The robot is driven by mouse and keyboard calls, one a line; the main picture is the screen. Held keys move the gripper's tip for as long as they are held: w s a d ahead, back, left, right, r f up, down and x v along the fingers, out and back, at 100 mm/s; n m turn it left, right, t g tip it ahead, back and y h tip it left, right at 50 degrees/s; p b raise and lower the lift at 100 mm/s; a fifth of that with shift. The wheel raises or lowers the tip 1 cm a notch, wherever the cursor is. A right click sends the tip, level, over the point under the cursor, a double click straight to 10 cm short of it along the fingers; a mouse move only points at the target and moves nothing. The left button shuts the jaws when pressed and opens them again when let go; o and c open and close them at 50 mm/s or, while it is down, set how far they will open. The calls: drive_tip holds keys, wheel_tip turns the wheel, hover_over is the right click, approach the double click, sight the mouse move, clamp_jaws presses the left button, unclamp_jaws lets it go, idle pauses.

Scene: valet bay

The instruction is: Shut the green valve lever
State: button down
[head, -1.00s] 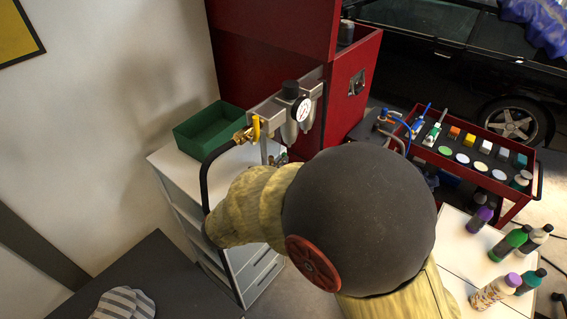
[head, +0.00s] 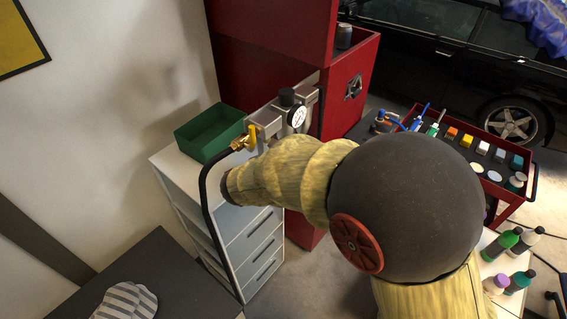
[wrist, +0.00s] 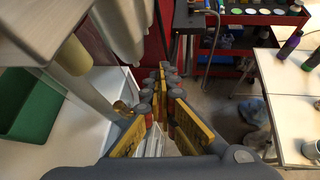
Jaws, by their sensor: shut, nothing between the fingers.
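No green lever shows. In the head view, a brass valve (head: 240,143) with a yellow lever (head: 252,137) sits at the left end of the grey air regulator unit, where a black hose joins it. The lever looks upright. My arm passes just below and right of the valve and hides part of the unit. My gripper is hidden in the head view. In the wrist view, my gripper (wrist: 167,73) is shut and empty, pointing away past the unit. A brass fitting (wrist: 122,107) shows just left of its left finger; whether they touch is unclear.
A green bin (head: 210,128) stands on the white drawer cabinet (head: 176,172) behind the valve. A red cabinet (head: 265,55) rises behind the unit. A red tool trolley (head: 522,155) and a white table with bottles stand right. Open floor shows between the cabinet and table.

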drive_tip(key=w+d+g+y+p, duration=0.1)
drive_tip(key=p, duration=0.1)
drive_tip(key=shift+w+f+g+p, duration=0.1)
drive_tip(key=shift+f+g+p, duration=0.3)
drive_tip(key=shift+r+p, duration=0.65)
drive_tip(key=shift+r, duration=0.2)
drive_tip(key=shift+f, duration=0.1)
